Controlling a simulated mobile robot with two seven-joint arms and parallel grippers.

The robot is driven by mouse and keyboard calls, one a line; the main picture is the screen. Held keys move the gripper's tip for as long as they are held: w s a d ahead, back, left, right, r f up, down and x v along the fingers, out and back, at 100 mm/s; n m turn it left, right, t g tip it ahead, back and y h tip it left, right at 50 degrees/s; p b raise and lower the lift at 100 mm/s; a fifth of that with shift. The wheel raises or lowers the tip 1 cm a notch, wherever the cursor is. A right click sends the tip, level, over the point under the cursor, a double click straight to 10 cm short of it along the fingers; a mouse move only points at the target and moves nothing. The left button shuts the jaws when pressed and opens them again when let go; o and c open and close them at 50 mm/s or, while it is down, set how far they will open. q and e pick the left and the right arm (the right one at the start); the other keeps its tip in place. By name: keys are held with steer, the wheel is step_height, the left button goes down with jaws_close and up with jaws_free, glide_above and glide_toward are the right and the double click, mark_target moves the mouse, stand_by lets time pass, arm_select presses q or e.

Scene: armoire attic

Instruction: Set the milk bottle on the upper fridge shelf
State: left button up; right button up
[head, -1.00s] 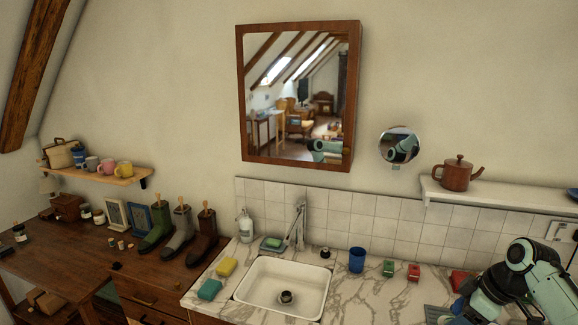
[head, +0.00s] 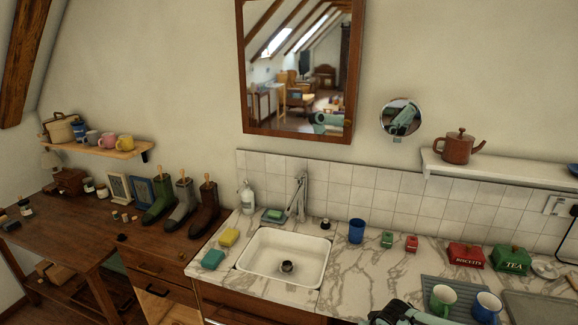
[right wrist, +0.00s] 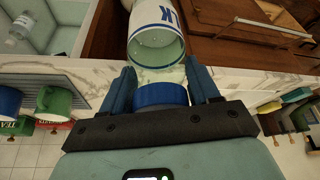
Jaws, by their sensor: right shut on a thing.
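The milk bottle (right wrist: 156,32) shows in the right wrist view, with a white body, blue letters and a clear shoulder. Its blue cap (right wrist: 160,95) sits between the fingers of my right gripper (right wrist: 163,88), which is shut on it. The far end of the bottle is cut off by the picture's top edge. A pale box-like interior (right wrist: 52,38), which looks like the fridge, is at the upper left, apart from the bottle. A small clear container (right wrist: 20,28) is inside. I cannot tell its shelves apart. My left gripper is not in view.
The marble counter holds a sink (head: 284,258), a blue cup (head: 356,231), a green mug (head: 443,299), a blue mug (head: 486,307), a biscuit tin (head: 466,254) and a tea tin (head: 511,258). Wooden cabinet fronts (right wrist: 225,45) lie close beside the bottle.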

steer(key=shift+m, duration=0.3)
steer(key=a, duration=0.1)
steer(key=s+a+f, duration=0.2)
steer(key=shift+a, duration=0.25)
steer(key=shift+a, duration=0.15)
